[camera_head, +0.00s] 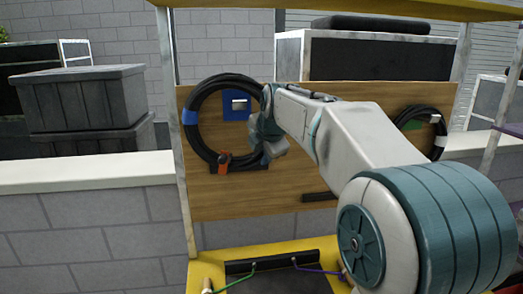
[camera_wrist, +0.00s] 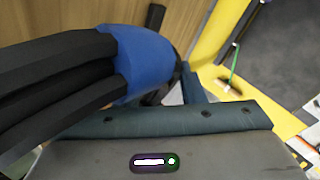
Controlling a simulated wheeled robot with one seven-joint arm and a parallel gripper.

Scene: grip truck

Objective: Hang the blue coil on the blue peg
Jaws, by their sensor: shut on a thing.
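The blue coil, a black cable ring with blue bands, shows in the head view (camera_head: 187,135) upright in front of the wooden board. One blue band fills the upper middle of the wrist view (camera_wrist: 148,62). The blue peg (camera_head: 236,106) is a blue square plate with a pale metal part, seen inside the ring's upper right. My gripper (camera_head: 267,150) is shut on the coil's right side. Its fingertips are largely hidden by the wrist and coil. Whether the coil rests on the peg or only surrounds it in the picture, I cannot tell.
The wooden board (camera_head: 215,205) stands in a yellow frame. An orange piece (camera_head: 224,160) is at the ring's bottom. Another black coil (camera_head: 440,143) hangs at right near a green plate (camera_head: 434,119). Green and purple cords lie on the yellow ledge below.

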